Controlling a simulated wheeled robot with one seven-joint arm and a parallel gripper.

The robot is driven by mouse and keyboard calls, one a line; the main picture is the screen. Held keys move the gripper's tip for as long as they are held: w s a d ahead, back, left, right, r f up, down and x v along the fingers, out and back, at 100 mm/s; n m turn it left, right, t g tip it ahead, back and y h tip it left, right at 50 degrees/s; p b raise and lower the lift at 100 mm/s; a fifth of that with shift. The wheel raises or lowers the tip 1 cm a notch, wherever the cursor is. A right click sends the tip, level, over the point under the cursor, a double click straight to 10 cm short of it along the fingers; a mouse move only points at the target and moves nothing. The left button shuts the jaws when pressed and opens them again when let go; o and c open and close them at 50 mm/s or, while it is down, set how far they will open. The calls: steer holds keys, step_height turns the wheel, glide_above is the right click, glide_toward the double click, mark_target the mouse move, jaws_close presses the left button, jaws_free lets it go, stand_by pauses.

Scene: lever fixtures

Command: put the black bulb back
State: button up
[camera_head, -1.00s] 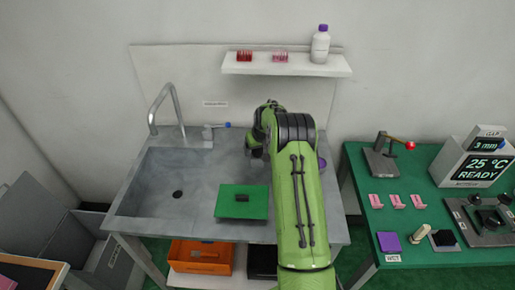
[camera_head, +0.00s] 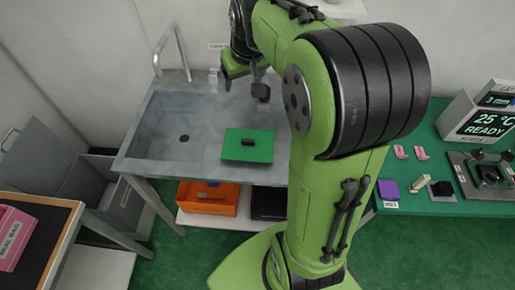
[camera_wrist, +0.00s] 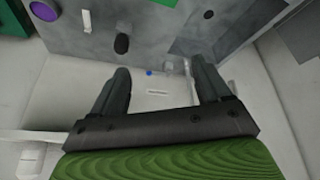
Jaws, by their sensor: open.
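A dark rounded thing that looks like the black bulb (camera_head: 261,92) stands on the rear right of the metal sink counter. In the wrist view it is a black oval (camera_wrist: 121,44) beyond the left finger. My gripper (camera_wrist: 160,78) is open, with nothing between its fingers, above the back of the counter and facing the wall label. In the head view my wrist is just left of and behind the bulb, apart from it; my fingertips are not clear there.
A green mat (camera_head: 235,152) with a small dark block (camera_head: 248,141) lies at the counter front. The sink basin (camera_head: 165,148) and tap (camera_head: 175,45) are left. A white cylinder (camera_wrist: 87,20) and purple round thing (camera_wrist: 45,10) are near the bulb. A green table (camera_head: 430,125) stands right.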

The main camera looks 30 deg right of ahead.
steer(key=s+a, duration=0.5)
steer(key=s, duration=0.6)
steer(key=s+a+n+y, duration=0.1)
steer(key=s+a, duration=0.4)
steer(key=s, duration=0.6)
steer(key=shift+s+a+t, duration=0.15)
steer(key=shift+s+t, duration=0.05)
steer(key=shift+t, duration=0.2)
steer(key=shift+f, duration=0.1)
